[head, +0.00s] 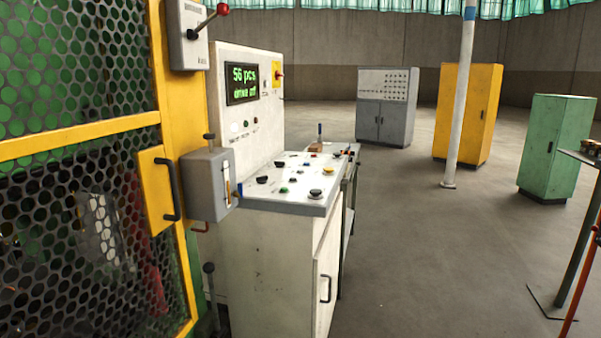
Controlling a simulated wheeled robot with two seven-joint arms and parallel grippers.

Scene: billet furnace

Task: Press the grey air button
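A white control console (265,265) stands left of centre, with a sloped desk top (290,207) that carries several small buttons and knobs. Among them are a black knob (262,179), a green button (283,190), a yellow button (327,170) and a dark round knob (315,193) near the front right corner. The upright panel (270,145) behind has a display reading "56 pcs / drive off" and a row of small buttons below it. I cannot tell which button is the grey air button; labels are too small to read. Neither of my grippers is in view.
A yellow-framed mesh guard door (160,215) with a grey lever box (208,185) stands close on the left. Grey (385,100), yellow (480,85) and green (556,145) cabinets and a white post (459,110) stand beyond.

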